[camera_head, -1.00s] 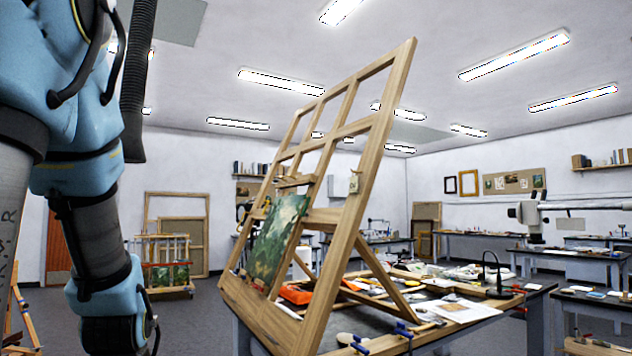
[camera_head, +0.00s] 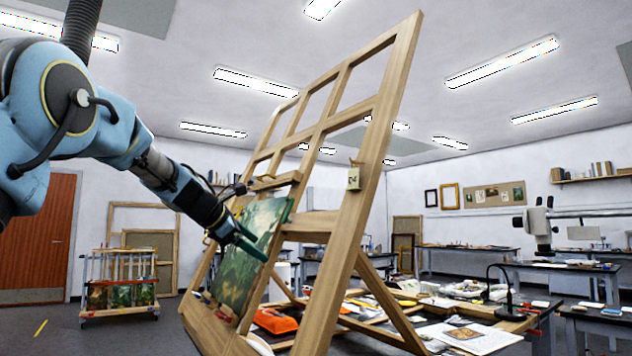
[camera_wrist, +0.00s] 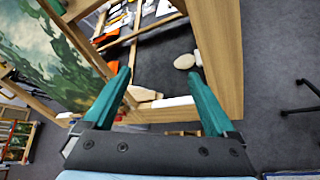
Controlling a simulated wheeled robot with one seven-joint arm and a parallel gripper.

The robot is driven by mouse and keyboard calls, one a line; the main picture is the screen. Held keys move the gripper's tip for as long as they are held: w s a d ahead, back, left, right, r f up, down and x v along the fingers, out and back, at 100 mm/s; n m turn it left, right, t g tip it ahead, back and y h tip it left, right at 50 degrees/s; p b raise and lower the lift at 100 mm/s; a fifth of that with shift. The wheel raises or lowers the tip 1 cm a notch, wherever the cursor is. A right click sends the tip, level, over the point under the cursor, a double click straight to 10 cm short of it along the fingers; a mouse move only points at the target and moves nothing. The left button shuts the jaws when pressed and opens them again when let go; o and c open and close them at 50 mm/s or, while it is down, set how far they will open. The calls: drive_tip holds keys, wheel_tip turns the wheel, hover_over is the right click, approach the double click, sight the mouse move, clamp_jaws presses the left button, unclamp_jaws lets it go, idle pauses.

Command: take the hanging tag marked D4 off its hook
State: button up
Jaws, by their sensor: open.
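A small pale tag (camera_head: 353,178) hangs from a hook on the right-hand upright of the large wooden easel frame (camera_head: 350,230) in the head view. It carries a dark mark too small to read surely as D4. My gripper (camera_head: 254,246) is left of and lower than the tag, in front of the green painting (camera_head: 240,265), well apart from the tag. In the wrist view my gripper (camera_wrist: 161,75) has its two teal fingers spread, with nothing between them. The tag does not show in the wrist view.
The painting rests on the easel, close to my gripper. A table (camera_head: 400,335) behind the easel holds papers, tools and an orange item (camera_head: 275,321). A rack of paintings (camera_head: 120,290) stands at left. Open floor lies between rack and easel.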

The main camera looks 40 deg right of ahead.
drive_tip(key=s+d+r+n+g+h, duration=0.2)
drive_tip(key=s+d+r+h, duration=0.1)
drive_tip(key=d+r, duration=0.6)
drive_tip(key=n+g+h, duration=0.2)
drive_tip(key=h, duration=0.1)
approach(353, 170)
drive_tip(key=d+p, duration=0.2)
drive_tip(key=d, duration=0.1)
drive_tip(key=d+p, duration=0.2)
drive_tip(key=d, duration=0.1)
drive_tip(key=shift+s+d+f, duration=0.15)
drive_tip(key=shift+s+d, duration=0.05)
drive_tip(key=shift+d, duration=0.05)
drive_tip(key=shift+d+f+p, duration=0.2)
drive_tip(key=shift+d+p, duration=0.2)
drive_tip(key=shift+d, duration=0.25)
drive_tip(key=c, duration=1.4)
drive_tip(key=shift+r, duration=0.15)
